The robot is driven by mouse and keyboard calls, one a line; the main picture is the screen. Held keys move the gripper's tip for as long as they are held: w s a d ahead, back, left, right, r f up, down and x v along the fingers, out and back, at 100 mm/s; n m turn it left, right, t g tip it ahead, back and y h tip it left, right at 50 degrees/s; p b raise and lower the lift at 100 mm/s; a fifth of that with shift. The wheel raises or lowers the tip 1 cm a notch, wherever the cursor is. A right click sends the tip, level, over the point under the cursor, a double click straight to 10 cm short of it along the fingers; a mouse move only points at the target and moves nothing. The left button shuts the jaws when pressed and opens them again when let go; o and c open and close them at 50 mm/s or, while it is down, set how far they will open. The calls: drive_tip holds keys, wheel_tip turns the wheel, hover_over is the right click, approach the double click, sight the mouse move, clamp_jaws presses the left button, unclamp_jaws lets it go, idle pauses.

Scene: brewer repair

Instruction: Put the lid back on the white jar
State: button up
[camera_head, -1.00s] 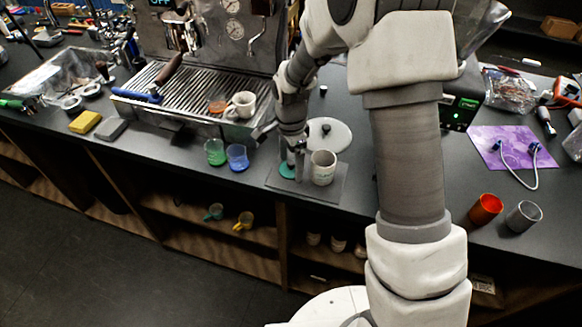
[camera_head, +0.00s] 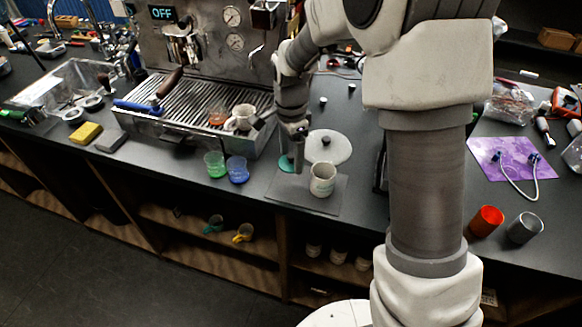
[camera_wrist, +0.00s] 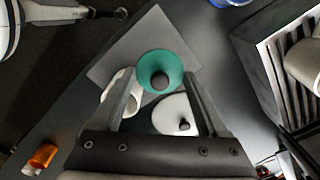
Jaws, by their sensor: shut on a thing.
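The white jar (camera_head: 322,180) stands upright and open on the grey mat (camera_head: 318,205); in the wrist view my left finger partly hides it (camera_wrist: 116,95). A round teal lid (camera_wrist: 152,62) with a dark knob is between my fingertips (camera_wrist: 161,82). My gripper (camera_head: 298,160) is shut on it, to the left of the jar in the head view, and partly hides the lid there (camera_head: 285,163). A larger white disc (camera_head: 335,150) with a dark knob lies on the counter behind the jar.
A green cup (camera_head: 215,165) and a blue cup (camera_head: 238,170) stand left of the mat. The espresso machine (camera_head: 205,75) is behind them. An orange cup (camera_head: 487,221) and a grey cup (camera_head: 524,224) are far right, near a purple mat (camera_head: 500,160).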

drive_tip(key=r, duration=0.2)
drive_tip(key=d+r+p, duration=0.1)
drive_tip(key=r, duration=0.1)
drive_tip(key=shift+s+d+p, duration=0.1)
drive_tip(key=shift+s+p, duration=0.05)
drive_tip(key=shift+p, duration=0.15)
drive_tip(key=s+d+r+m+p, duration=0.3)
drive_tip(key=d+p, duration=0.3)
wheel_tip(320, 180, down, 6)
drive_tip(key=b, duration=0.5)
drive_tip(key=shift+w+d+f, duration=0.15)
drive_tip(key=shift+w, duration=0.05)
drive_tip(key=shift+f+b, duration=0.15)
drive_tip(key=shift+b, duration=0.2)
idle(1.4)
drive_tip(key=o, duration=1.2)
